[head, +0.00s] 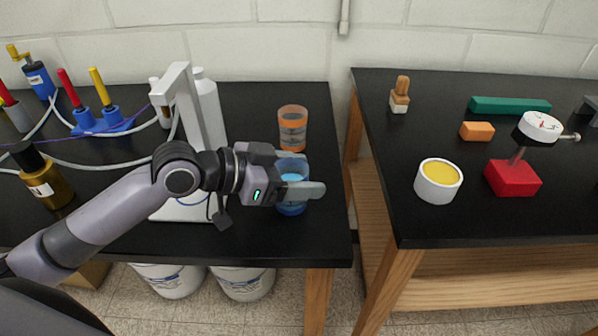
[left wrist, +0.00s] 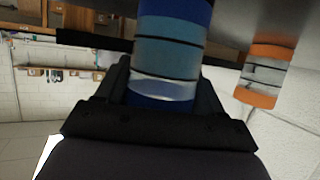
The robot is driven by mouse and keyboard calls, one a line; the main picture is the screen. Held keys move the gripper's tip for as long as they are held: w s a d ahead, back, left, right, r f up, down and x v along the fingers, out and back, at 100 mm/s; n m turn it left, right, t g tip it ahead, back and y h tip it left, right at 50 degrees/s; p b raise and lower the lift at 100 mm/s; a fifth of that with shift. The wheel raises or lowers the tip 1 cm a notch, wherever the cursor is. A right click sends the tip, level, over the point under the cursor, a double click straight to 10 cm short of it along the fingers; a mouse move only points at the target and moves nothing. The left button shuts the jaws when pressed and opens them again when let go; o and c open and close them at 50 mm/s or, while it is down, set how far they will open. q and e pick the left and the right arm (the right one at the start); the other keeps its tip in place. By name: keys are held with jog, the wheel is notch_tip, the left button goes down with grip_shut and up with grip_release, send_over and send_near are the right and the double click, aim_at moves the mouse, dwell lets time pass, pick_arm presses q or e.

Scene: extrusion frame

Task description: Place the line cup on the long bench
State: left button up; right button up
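A blue cup (head: 292,169) with liquid in it is at the right end of the left black-topped bench (head: 327,232). My left gripper (head: 296,171) has a finger on each side of it, and the fingers look closed against its wall. In the left wrist view the blue cup (left wrist: 170,55) shows dark lines around it and sits between the fingers. Whether its base touches the bench is unclear. An orange cup (head: 293,129) with a grey marked band stands just behind; it also shows in the left wrist view (left wrist: 262,75). My right gripper is not in view.
Across a narrow gap, the right black-topped bench (head: 395,150) holds a white tub with yellow contents (head: 438,181), a brush (head: 400,95), an orange block (head: 477,131), a green bar (head: 510,105) and a red-based gauge (head: 512,178). A white stand (head: 185,100) and bottles are by my left arm.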

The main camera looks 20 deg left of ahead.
pick_arm(q)
jog(key=shift+o, duration=1.2)
jog(key=shift+r, duration=0.1)
jog(key=shift+r, duration=0.2)
jog(key=shift+s+a, duration=0.15)
jog(key=shift+a, duration=0.15)
jog(key=v, duration=1.1)
jog(key=shift+b, duration=0.45)
jog(key=shift+s+r, duration=0.1)
